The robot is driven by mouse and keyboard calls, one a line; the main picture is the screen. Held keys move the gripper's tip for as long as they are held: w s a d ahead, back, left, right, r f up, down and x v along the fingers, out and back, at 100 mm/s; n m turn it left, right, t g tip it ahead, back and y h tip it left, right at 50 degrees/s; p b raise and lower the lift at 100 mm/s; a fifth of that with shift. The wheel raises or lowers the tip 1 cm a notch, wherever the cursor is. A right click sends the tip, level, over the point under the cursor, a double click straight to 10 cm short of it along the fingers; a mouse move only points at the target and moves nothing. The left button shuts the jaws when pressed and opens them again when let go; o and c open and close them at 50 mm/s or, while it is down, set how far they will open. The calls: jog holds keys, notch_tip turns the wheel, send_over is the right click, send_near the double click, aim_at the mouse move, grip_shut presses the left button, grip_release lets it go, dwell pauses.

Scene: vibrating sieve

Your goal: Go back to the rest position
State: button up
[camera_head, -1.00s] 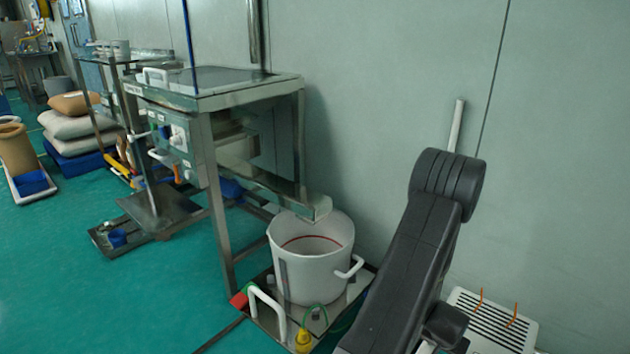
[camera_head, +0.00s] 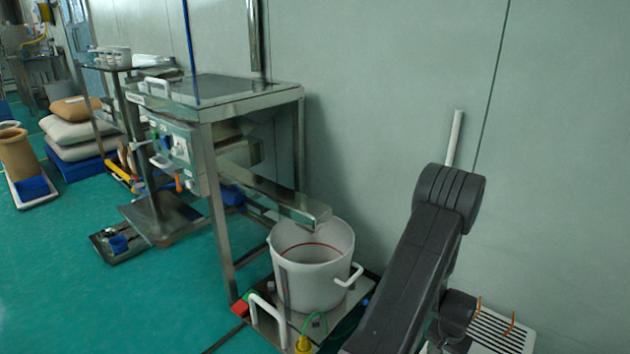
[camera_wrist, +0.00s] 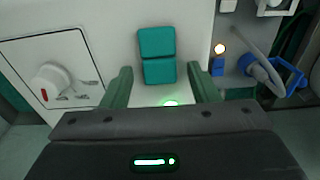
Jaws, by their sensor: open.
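My gripper (camera_wrist: 163,90) shows in the wrist view with its two green fingers apart and nothing between them. Beyond the fingers is a white control panel (camera_wrist: 190,30) with a pair of teal push buttons (camera_wrist: 157,55), one above the other. The fingertips appear just below and beside the lower button; I cannot tell whether they touch the panel. A white knob with a red mark (camera_wrist: 52,84) is at the left of the panel. A lit round lamp (camera_wrist: 219,48) is at the right. In the head view my arm rises at the right, and my gripper is out of the picture.
The sieve's metal frame (camera_head: 215,235) stands at centre with its chute (camera_head: 290,205) over a white bucket (camera_head: 312,282). The bucket stands on a metal plate with a white handle (camera_head: 266,318). Stacked sacks (camera_head: 72,130) lie at the left. Green floor (camera_head: 110,300) is clear at front left.

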jog(key=shift+w, duration=0.1)
notch_tip(320, 180, up, 14)
jog(key=s+a+p, duration=0.1)
jog(key=p, duration=0.4)
jog(key=shift+s+f, duration=0.25)
jog(key=shift+a, duration=0.1)
jog(key=shift+a, duration=0.1)
